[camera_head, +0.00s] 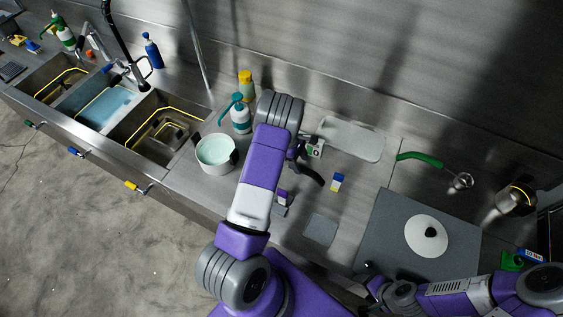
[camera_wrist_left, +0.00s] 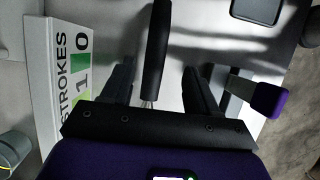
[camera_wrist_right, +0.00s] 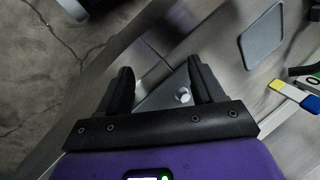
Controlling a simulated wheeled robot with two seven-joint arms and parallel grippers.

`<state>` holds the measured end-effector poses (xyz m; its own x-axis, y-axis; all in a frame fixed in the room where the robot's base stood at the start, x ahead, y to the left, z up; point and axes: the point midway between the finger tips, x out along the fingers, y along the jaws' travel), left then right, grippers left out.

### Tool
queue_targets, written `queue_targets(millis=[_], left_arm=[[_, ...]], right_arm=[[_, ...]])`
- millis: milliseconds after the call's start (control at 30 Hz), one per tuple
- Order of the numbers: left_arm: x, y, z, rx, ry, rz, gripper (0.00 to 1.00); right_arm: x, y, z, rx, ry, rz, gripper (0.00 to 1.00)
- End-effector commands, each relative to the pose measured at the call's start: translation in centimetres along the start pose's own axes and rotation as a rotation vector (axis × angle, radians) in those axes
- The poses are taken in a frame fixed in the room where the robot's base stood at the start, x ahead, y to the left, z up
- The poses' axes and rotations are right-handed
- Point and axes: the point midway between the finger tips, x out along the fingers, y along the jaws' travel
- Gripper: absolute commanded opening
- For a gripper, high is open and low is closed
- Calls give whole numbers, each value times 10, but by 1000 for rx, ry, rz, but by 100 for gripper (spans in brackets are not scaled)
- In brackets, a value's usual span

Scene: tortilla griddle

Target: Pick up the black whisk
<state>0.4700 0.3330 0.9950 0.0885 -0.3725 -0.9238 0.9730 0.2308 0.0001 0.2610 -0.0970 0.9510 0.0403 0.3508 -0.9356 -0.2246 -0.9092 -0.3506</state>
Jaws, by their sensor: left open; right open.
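The black whisk's handle (camera_wrist_left: 156,45) runs between the spread fingers of my left gripper (camera_wrist_left: 158,70) in the left wrist view, with gaps on both sides. A bit of its wires (camera_wrist_left: 148,103) shows near the palm; the rest is hidden. In the head view my left arm covers most of this spot. A dark curved piece shows beside the arm there, and I cannot tell if it is handle or finger. My right gripper (camera_wrist_right: 162,78) is open and empty near the counter's front edge, low in the head view.
A sign reading STROKES (camera_wrist_left: 68,80) stands beside the left gripper. A purple-handled tool (camera_wrist_left: 268,98) lies on its other side. A white pot (camera_head: 214,153), pump bottle (camera_head: 240,117), blue-yellow block (camera_head: 337,182), grey pad (camera_head: 320,229) and dark plate (camera_head: 390,215) with a white disc (camera_head: 418,231) are around.

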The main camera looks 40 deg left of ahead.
Motion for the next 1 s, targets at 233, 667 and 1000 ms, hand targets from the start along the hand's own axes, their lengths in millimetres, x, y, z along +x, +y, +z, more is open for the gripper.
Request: queue_targets(millis=[233, 667, 1000], left_arm=[[26, 2, -2, -2, 3, 0, 60], [73, 6, -5, -4, 1, 0, 60], [71, 6, -4, -3, 1, 1, 30]], right_arm=[[12, 5, -1, 0, 0, 0, 67], [34, 13, -2, 0, 0, 0, 67], [33, 12, -2, 0, 0, 0, 67]])
